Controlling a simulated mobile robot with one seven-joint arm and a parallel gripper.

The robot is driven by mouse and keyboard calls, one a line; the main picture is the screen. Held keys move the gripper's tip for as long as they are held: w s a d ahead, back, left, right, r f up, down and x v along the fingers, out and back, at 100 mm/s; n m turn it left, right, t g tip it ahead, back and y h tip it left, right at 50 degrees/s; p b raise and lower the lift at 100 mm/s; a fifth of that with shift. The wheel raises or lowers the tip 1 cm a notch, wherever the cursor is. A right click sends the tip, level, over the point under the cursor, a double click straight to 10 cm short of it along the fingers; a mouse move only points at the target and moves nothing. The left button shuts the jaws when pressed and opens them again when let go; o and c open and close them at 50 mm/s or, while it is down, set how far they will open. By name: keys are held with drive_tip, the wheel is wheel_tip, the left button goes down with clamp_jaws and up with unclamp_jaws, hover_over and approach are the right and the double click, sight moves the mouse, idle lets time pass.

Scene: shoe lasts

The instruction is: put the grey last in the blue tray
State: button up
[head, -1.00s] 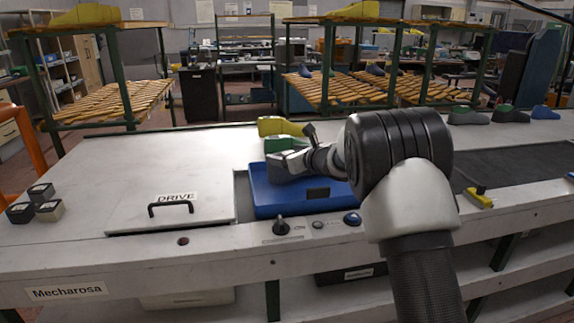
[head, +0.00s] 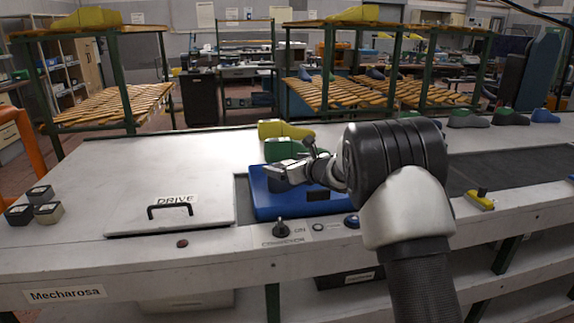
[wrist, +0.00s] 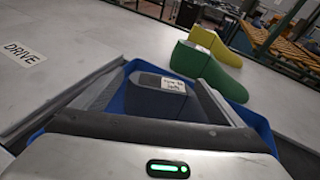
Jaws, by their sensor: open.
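The blue tray (head: 262,207) is set into the bench top, and its rim and wall also show in the wrist view (wrist: 262,128). My gripper (head: 275,170) is over the tray with its fingers apart. In the wrist view a dark grey last (wrist: 150,98) with a white label lies inside the tray, between and below the open fingers. Its lower part is hidden by my gripper. In the head view I cannot make this last out clearly behind the gripper and tray wall.
A green last (head: 284,150) and a yellow last (head: 285,130) stand just behind the tray. A hatch marked DRIVE (head: 170,208) is to its left. Several lasts, including a grey one (head: 468,118), stand at the back right. A knob (head: 281,228) is in front of the tray.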

drive_tip(key=shift+r, duration=0.15)
drive_tip(key=s+d+r+m+h, duration=0.4)
drive_tip(key=s+d+r+m, duration=0.2)
drive_tip(key=s+d+m, duration=0.45)
drive_tip(key=s+d+r+m+h, duration=0.5)
drive_tip(key=s+d+r+m, duration=0.2)
drive_tip(key=s+d+m, duration=0.4)
drive_tip(key=s+f+m+g, duration=0.3)
drive_tip(key=s+m, duration=0.8)
drive_tip(key=s, duration=0.4)
drive_tip(key=s+f+m+g, duration=0.3)
drive_tip(key=s+m, duration=0.8)
drive_tip(key=s, duration=0.4)
drive_tip(key=shift+f+m, duration=0.35)
drive_tip(key=shift+f, duration=0.55)
